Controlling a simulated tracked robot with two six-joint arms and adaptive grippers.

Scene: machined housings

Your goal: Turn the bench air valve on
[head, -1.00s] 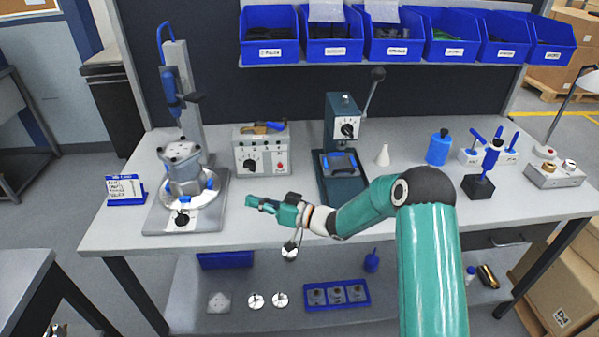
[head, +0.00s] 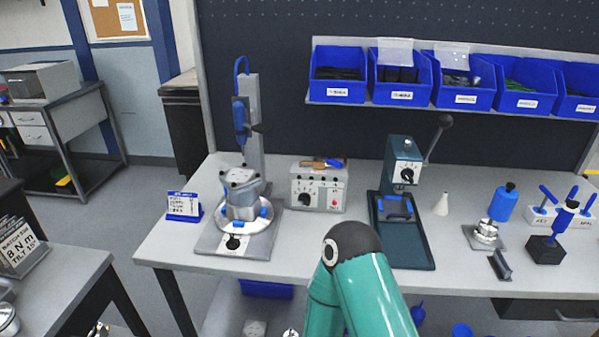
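I cannot tell for sure which part is the bench air valve. Candidates that show a black knob are the grey control box (head: 320,187) on the workbench (head: 455,262), the front of the fixture plate (head: 209,240) at the left, and the dark green press (head: 405,158). My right arm rises from the bottom middle. Its elbow is in front of the bench edge and its forearm bends down out of sight, so its gripper is not visible. My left gripper is not in view.
A housing (head: 243,195) sits on the fixture under a blue tool on a column. Blue bins (head: 338,75) hang above the bench. A blue bottle (head: 502,203) and a black stand (head: 545,248) are at the right. A side table (head: 70,262) stands at the lower left.

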